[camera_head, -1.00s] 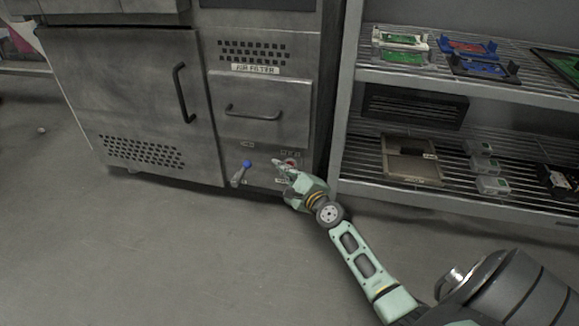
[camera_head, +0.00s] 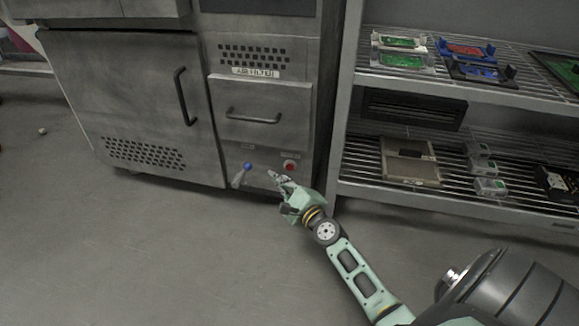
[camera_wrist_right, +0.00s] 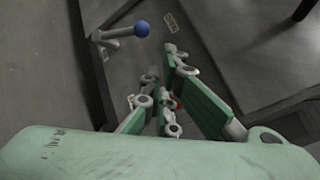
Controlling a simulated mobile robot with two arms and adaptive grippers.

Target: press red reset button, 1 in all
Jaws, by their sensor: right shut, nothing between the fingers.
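The red reset button (camera_head: 290,166) is on the lower right of the grey metal machine's front panel (camera_head: 262,158). It shows fully in the head view. In the wrist view only a small reddish bit (camera_wrist_right: 176,103) shows between the fingers. My right gripper (camera_head: 271,175) is shut and empty. Its fingertips are just below and left of the button in the head view, and look apart from it. The fingers also show in the wrist view (camera_wrist_right: 161,65). My left gripper is in neither view.
A lever with a blue knob (camera_head: 247,166) sticks out left of the button, close to my fingertips. A drawer handle (camera_head: 252,115) is above. A wire shelf (camera_head: 460,203) with boxes and trays stands to the right. The floor in front is clear.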

